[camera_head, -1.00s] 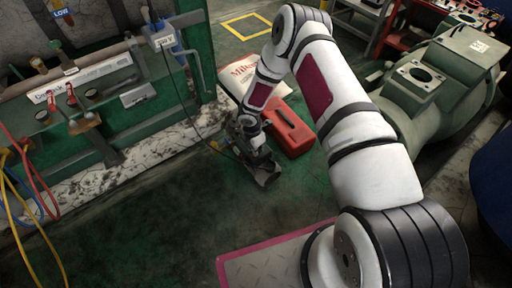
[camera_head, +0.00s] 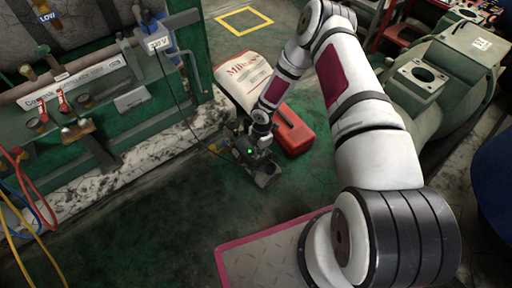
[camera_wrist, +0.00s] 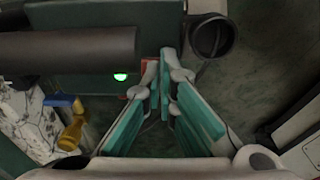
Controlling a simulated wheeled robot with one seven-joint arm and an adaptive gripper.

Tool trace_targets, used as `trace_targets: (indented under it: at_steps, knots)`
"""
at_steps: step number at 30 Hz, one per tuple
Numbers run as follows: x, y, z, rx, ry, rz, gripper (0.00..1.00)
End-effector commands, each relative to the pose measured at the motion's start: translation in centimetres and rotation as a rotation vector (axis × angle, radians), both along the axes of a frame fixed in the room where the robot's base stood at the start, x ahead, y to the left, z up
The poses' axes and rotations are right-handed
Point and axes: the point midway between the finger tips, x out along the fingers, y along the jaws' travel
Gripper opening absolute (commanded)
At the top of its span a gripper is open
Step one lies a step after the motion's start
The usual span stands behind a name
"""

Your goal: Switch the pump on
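The pump (camera_head: 265,175) is a small dark unit on the green floor, left of a red toolbox. A green light (camera_head: 250,151) glows on it; it also shows in the wrist view (camera_wrist: 120,76), on the pump's dark green body (camera_wrist: 80,80) beside a thick dark cylinder. A small red part (camera_wrist: 149,64), which looks like the switch, is mostly hidden behind my fingertips. My gripper (camera_wrist: 160,62) is at the pump, its teal-padded fingers drawn together at the tips with nothing visibly held. In the head view my gripper (camera_head: 258,143) is small and partly hidden.
The red toolbox (camera_head: 294,133) and a white sack (camera_head: 246,78) stand close to my wrist. A brass fitting (camera_wrist: 72,133) is left in the wrist view. A green rack with gauges and red valves (camera_head: 90,115) stands left, a large green machine (camera_head: 440,80) right.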

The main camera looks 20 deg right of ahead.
Motion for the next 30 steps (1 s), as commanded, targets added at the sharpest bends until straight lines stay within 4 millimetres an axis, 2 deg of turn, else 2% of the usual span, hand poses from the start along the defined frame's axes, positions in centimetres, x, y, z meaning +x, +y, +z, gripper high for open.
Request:
trace_targets:
  at_steps: [1, 12, 24, 30]
  knots:
    - [0.0, 0.1, -0.6, 0.004, -0.002, 0.003, 0.00]
    - [0.0, 0.2, -0.7, 0.001, -0.004, 0.005, 0.00]
    - [-0.5, 2.0, -0.4, 0.008, -0.002, 0.006, 0.00]
    - [-0.6, 2.3, -0.4, 0.012, -0.001, 0.008, 0.00]
